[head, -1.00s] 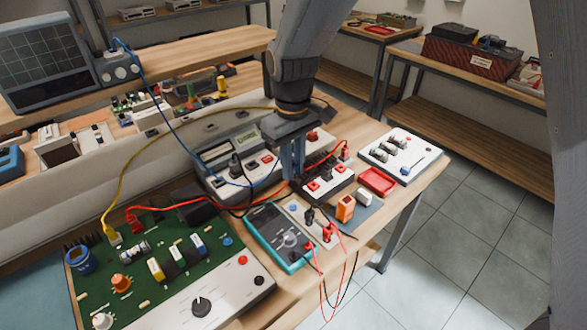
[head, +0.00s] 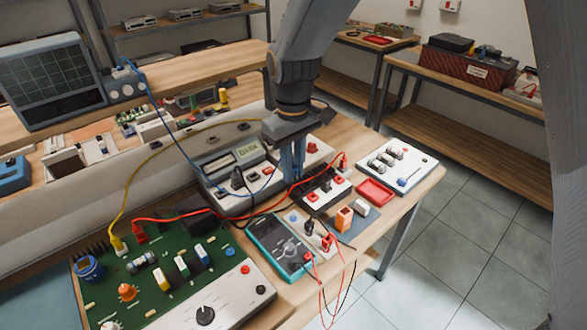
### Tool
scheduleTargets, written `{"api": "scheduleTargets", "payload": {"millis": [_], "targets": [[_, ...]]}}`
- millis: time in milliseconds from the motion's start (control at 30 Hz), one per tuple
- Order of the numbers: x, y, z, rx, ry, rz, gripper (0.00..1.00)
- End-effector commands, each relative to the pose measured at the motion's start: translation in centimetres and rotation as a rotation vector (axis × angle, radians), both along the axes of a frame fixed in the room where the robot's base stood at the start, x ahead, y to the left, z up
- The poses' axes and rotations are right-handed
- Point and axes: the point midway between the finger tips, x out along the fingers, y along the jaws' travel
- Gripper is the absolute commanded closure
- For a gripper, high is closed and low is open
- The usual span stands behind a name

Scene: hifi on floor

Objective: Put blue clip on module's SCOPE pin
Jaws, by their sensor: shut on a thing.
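My gripper (head: 292,176), with blue fingers, points down over the bench beside a grey meter box. It is shut at the end of the blue cable (head: 178,150), which runs from the oscilloscope (head: 52,82). The blue clip itself is hidden by the fingers or too small to make out. A green circuit board (head: 210,262) at lower left carries coloured parts, with a yellow clip (head: 119,246) and a red clip (head: 139,232) at its back edge. A white panel (head: 297,228) beside the teal multimeter has a blue post. No SCOPE label is readable, so I cannot tell which unit is the module.
The grey meter box (head: 222,172) is left of my gripper. A black-and-white unit with red terminals (head: 325,190) is close on the right. A teal multimeter (head: 278,244), red tray (head: 375,191) and white board (head: 411,161) stand nearby. Red and black leads cross the bench.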

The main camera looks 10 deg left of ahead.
Motion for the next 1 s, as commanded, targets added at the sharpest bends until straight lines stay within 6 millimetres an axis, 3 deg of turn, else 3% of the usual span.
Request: {"api": "scheduleTargets", "payload": {"millis": [600, 1000], "targets": [[0.0, 0.0, 2.3, 0.001, -0.001, 0.0, 0.98], [0.0, 0.1, 2.3, 0.0, 0.0, 0.001, 0.98]]}}
